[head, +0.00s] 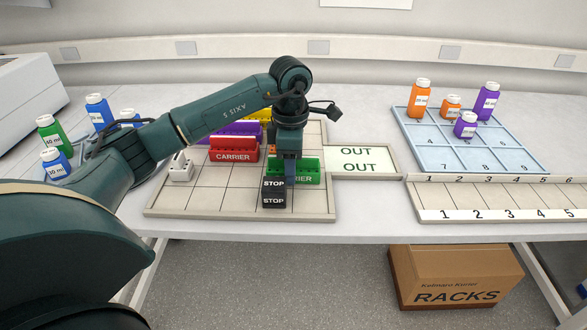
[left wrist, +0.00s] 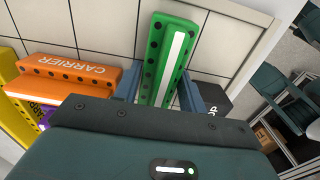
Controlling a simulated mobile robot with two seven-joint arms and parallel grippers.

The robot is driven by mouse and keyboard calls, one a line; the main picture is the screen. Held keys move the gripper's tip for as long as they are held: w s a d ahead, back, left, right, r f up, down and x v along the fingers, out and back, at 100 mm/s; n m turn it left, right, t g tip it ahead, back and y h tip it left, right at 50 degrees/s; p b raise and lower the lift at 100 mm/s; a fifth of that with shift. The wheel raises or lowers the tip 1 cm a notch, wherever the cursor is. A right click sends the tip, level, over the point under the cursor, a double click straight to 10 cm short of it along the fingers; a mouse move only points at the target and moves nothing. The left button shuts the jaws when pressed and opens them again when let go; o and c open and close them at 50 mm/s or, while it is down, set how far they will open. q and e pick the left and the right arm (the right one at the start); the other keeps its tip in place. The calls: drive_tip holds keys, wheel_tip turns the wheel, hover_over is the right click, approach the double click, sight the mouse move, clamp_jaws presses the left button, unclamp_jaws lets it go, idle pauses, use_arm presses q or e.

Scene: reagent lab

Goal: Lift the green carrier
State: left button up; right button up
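The green carrier (head: 308,168) stands on the gridded board, right of the red carrier. Its left end is partly hidden by my left gripper (head: 286,172) in the head view. In the left wrist view the green carrier (left wrist: 167,62) lies between the two fingers of my left gripper (left wrist: 160,95), one finger on each side. The fingers look spread, and I see no clear grip on the carrier. A black STOP block (head: 273,196) stands just in front, close to the fingers. My right gripper is in neither view.
The gridded board (head: 220,203) also holds a red carrier (head: 233,151), purple and yellow carriers behind, and a small white object (head: 181,170). An OUT pad (head: 362,161) lies to the right. A blue tray (head: 420,150) holds orange and purple bottles.

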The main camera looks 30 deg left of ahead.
use_arm(q)
drive_tip(key=c, duration=0.6)
drive_tip(key=shift+r, duration=0.15)
